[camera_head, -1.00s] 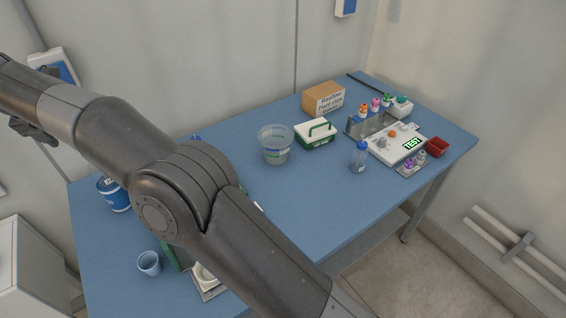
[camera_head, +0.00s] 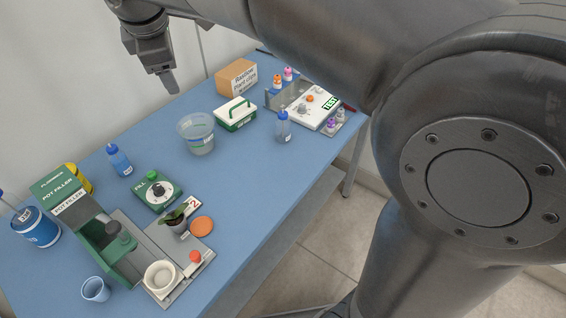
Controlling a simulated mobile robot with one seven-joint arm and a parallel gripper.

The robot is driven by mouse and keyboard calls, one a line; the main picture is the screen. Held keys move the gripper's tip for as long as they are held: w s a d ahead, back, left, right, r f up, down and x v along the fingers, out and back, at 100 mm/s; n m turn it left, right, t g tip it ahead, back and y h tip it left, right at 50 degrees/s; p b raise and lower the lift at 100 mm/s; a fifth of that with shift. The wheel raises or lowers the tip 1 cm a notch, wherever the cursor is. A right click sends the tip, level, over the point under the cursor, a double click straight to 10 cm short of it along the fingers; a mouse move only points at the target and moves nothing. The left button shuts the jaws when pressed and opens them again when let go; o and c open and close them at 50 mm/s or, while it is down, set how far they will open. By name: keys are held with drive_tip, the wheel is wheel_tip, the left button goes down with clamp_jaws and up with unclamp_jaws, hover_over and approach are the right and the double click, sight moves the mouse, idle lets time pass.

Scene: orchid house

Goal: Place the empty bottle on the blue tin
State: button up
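Two small bottles with blue caps stand upright on the blue table. One bottle (camera_head: 119,161) is at the back left, and its body looks blue. The other bottle (camera_head: 283,128) is farther right, near the white test device, and looks clearer. I cannot tell for sure which one is empty. The blue tin (camera_head: 36,229) with a white label stands at the table's left end. My gripper (camera_head: 170,84) hangs in the air at the upper left, apart from both bottles and the tin. Its fingers are seen edge-on, so their gap is hidden, and I see nothing held.
A green pot filler (camera_head: 104,246) stands between the tin and the table's front, with a blue cup (camera_head: 96,289) beside it. A clear bucket (camera_head: 196,137), a green-white caddy (camera_head: 236,115) and a cardboard box (camera_head: 236,78) line the back. The middle right tabletop is clear.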

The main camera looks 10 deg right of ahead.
drive_tip(key=s+d+f+m, duration=0.3)
drive_tip(key=s+d+m, duration=0.35)
drive_tip(key=d, duration=0.55)
drive_tip(key=s+d+f+m, duration=0.4)
drive_tip(key=s+d+m, duration=0.3)
drive_tip(key=d, duration=0.4)
drive_tip(key=s+d+f+m, duration=0.5)
drive_tip(key=m, duration=0.1)
drive_tip(key=shift+s+f+t, duration=0.2)
drive_tip(key=shift+f+t, duration=0.1)
drive_tip(key=shift+f, duration=0.05)
